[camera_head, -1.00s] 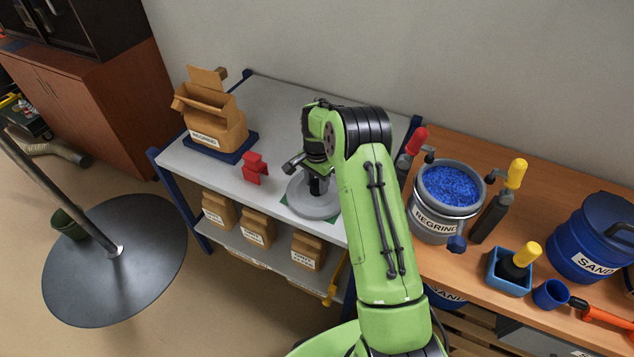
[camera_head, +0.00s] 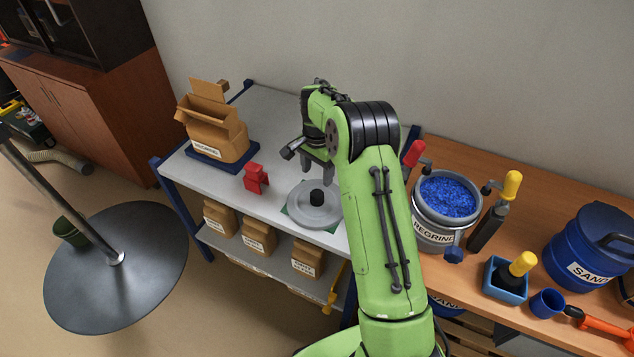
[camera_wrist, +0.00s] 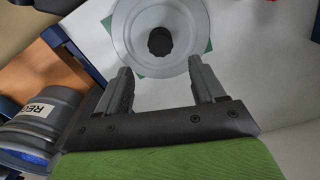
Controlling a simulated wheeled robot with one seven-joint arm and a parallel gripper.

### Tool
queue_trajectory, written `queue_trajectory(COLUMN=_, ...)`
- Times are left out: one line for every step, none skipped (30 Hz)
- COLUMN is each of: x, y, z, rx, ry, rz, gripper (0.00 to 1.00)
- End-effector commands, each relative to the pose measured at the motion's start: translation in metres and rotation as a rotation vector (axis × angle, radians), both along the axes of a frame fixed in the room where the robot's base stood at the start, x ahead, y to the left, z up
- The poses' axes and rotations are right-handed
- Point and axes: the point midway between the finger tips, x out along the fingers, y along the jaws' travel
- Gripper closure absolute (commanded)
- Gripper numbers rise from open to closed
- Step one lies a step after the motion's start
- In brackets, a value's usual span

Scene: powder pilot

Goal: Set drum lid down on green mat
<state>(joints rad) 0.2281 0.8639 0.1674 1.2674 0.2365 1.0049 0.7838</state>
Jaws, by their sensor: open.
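The grey drum lid (camera_head: 303,213) lies flat on the green mat (camera_head: 331,228), with its black knob upright in the middle. Only corners of the mat show around the lid; the rest is covered. The lid also shows in the wrist view (camera_wrist: 190,53), with green mat corners (camera_wrist: 107,24) sticking out. My gripper (camera_head: 318,172) is open and empty above the lid, apart from its knob. In the wrist view its two fingers (camera_wrist: 162,80) are spread wide, with the knob beyond their tips.
On the grey table (camera_head: 215,190), a red object (camera_head: 255,178) stands left of the lid and an open carton (camera_head: 214,130) sits at the far left. On the wooden bench to the right are an open drum of blue granules (camera_head: 440,222), yellow-handled tools and a blue SAND drum (camera_head: 588,245).

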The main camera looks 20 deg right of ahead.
Motion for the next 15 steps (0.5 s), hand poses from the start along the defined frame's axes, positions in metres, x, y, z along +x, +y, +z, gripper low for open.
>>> queue_trajectory(x=0.001, y=0.0, z=0.013, rx=-0.001, ry=-0.003, rz=0.0, gripper=0.31)
queue_trajectory(x=0.001, y=0.0, z=0.018, rx=-0.001, ry=-0.003, rz=0.001, gripper=0.31)
queue_trajectory(x=0.0, y=0.0, z=0.023, rx=0.0, ry=0.0, rz=0.001, gripper=0.31)
queue_trajectory(x=0.0, y=0.0, z=0.026, rx=0.0, ry=0.0, rz=0.001, gripper=0.31)
queue_trajectory(x=0.0, y=0.0, z=0.029, rx=0.0, ry=0.0, rz=0.001, gripper=0.31)
queue_trajectory(x=0.0, y=0.001, z=0.032, rx=0.0, ry=-0.001, rz=0.004, gripper=0.31)
queue_trajectory(x=-0.001, y=0.001, z=0.035, rx=-0.002, ry=-0.004, rz=0.01, gripper=0.31)
queue_trajectory(x=-0.003, y=0.003, z=0.041, rx=-0.004, ry=-0.01, rz=0.022, gripper=0.31)
queue_trajectory(x=-0.006, y=0.005, z=0.053, rx=-0.012, ry=-0.022, rz=0.049, gripper=0.31)
queue_trajectory(x=-0.011, y=0.008, z=0.065, rx=-0.019, ry=-0.034, rz=0.078, gripper=0.31)
queue_trajectory(x=-0.017, y=0.012, z=0.079, rx=-0.026, ry=-0.048, rz=0.113, gripper=0.31)
queue_trajectory(x=-0.028, y=0.017, z=0.1, rx=-0.04, ry=-0.07, rz=0.168, gripper=0.31)
queue_trajectory(x=-0.038, y=0.021, z=0.115, rx=-0.052, ry=-0.087, rz=0.212, gripper=0.31)
queue_trajectory(x=-0.05, y=0.026, z=0.13, rx=-0.063, ry=-0.104, rz=0.259, gripper=0.31)
queue_trajectory(x=-0.066, y=0.032, z=0.149, rx=-0.079, ry=-0.126, rz=0.322, gripper=0.31)
